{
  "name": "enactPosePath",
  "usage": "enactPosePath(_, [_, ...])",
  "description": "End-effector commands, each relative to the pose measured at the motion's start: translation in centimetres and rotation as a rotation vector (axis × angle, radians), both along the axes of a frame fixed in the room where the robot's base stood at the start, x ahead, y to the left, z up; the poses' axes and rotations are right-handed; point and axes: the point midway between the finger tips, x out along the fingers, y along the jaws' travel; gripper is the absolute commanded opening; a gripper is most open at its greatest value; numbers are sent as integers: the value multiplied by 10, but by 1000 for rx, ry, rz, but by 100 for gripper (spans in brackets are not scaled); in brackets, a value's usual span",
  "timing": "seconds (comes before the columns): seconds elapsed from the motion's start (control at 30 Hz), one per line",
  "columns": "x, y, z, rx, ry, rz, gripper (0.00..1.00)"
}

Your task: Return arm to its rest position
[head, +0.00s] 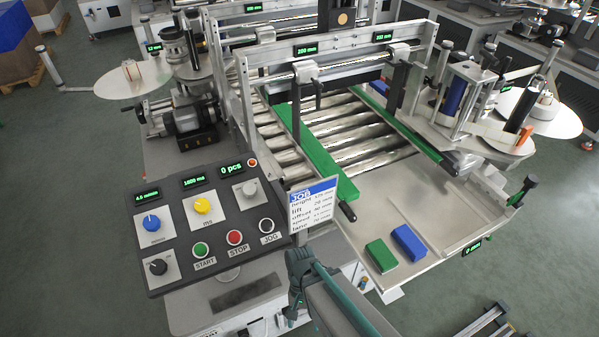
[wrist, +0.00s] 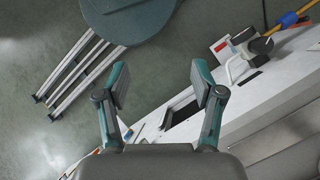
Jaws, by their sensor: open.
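My gripper (wrist: 160,82) shows in the wrist view with its two teal and grey fingers spread apart. Nothing is between them, and grey-green floor and part of a pale machine lie beyond. In the head view, a grey and teal part of my arm comes in at the bottom centre, in front of the labelling machine and just right of the control panel (head: 215,228). The fingertips are hard to make out there.
A green block (head: 381,256) and a blue block (head: 409,243) lie on the machine's front plate (head: 440,215). In the wrist view, a round grey-teal disc (wrist: 128,18) and pale rails (wrist: 75,68) are upper left; a pale machine side (wrist: 270,105) is right.

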Motion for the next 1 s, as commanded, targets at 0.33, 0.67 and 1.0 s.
enactPosePath(0.33, [-50,-112,-59,82,61,94,67])
enactPosePath(0.67, [-99,-156,-87,157,95,171,67])
enactPosePath(1.0, [-102,-158,-128,164,94,180,67])
